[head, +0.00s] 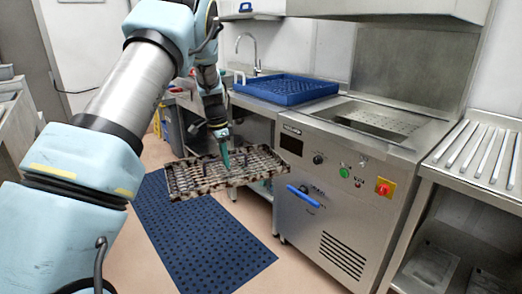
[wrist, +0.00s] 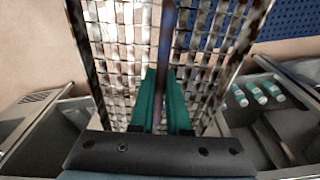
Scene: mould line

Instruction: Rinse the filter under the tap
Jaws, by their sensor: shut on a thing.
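The filter (head: 190,180) is a flat rectangular metal mesh panel with brown, grimy patches. My gripper (head: 226,160) has green fingers, shut on the filter near its middle, and holds it about level in the air above the blue floor mat. In the wrist view the filter's mesh (wrist: 205,50) fills the upper middle, and the green fingers of my gripper (wrist: 162,100) close around a bar of it. The tap (head: 250,50) is a tall curved chrome spout at the back wall, behind and above the filter, well apart from it.
A blue crate (head: 286,91) lies on the steel counter beside the tap. A steel machine (head: 340,180) with a blue handle stands right of the filter, close to it in the picture. A blue perforated mat (head: 215,245) covers the floor. A slatted rack (head: 480,155) is at far right.

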